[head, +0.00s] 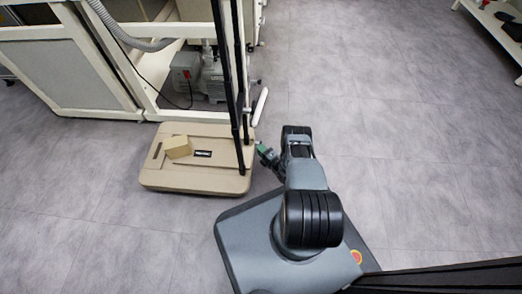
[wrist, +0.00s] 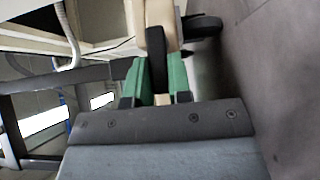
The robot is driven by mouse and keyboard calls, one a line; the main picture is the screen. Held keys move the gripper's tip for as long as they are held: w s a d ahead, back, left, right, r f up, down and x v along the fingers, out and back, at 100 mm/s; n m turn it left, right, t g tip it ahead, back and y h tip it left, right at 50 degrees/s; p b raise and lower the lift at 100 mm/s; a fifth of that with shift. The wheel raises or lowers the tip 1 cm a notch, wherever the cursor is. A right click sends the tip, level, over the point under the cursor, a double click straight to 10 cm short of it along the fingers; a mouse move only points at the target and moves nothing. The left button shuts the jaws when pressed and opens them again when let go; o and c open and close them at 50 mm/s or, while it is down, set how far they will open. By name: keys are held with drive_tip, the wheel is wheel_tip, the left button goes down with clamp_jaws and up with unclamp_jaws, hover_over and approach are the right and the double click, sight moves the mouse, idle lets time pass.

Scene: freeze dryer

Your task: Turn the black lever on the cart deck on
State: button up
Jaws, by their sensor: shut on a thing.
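The tan cart deck (head: 165,182) lies on the floor at the left in the head view. My gripper (head: 264,153) is just off the deck's right edge, low down. In the wrist view, my gripper's green fingers (wrist: 158,78) are shut on either side of a black upright piece, which looks like the black lever (wrist: 156,50). The lever stands in front of a tan part of the cart (wrist: 160,14). Its lower end is partly hidden between the fingers. In the head view I cannot make the lever out, and its turn position is unclear.
Black upright handle posts (head: 236,90) rise at the deck's right side. A white-framed bench with a grey pump (head: 186,72) stands behind. A black wheel (wrist: 203,25) shows in the wrist view. Open floor lies to the right.

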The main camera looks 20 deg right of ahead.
sight(256, 142)
clamp_jaws()
drive_tip(key=shift+r, duration=0.1)
drive_tip(key=shift+r+m+g+p, duration=0.6)
drive_tip(key=shift+m+g+p, duration=0.35)
drive_tip(key=shift+p, duration=0.2)
drive_tip(key=g, duration=0.1)
drive_tip(key=m+g, duration=0.1)
drive_tip(key=r+m+g, duration=0.1)
drive_tip(key=shift+w+d+g+p, duration=0.15)
drive_tip(key=shift+w+g+p, duration=0.1)
drive_tip(key=shift+w+p, duration=0.15)
drive_tip(key=m+g+b, duration=0.1)
drive_tip(key=w+m+g+y, duration=0.1)
drive_tip(key=g, duration=0.1)
drive_tip(key=r+m+g+b, duration=0.1)
drive_tip(key=shift+w+d+y+b, duration=0.2)
drive_tip(key=shift+d+y+b, duration=0.1)
drive_tip(key=shift+d, duration=0.1)
drive_tip(key=shift+w+d+r+m+g+y, duration=0.2)
drive_tip(key=shift+m+g+y, duration=0.25)
drive_tip(key=shift+g, duration=0.4)
drive_tip(key=shift+w+d+m+g+y, duration=0.1)
drive_tip(key=shift+w+m+g+y, duration=0.35)
drive_tip(key=shift+g, duration=0.4)
drive_tip(key=shift+s, duration=0.1)
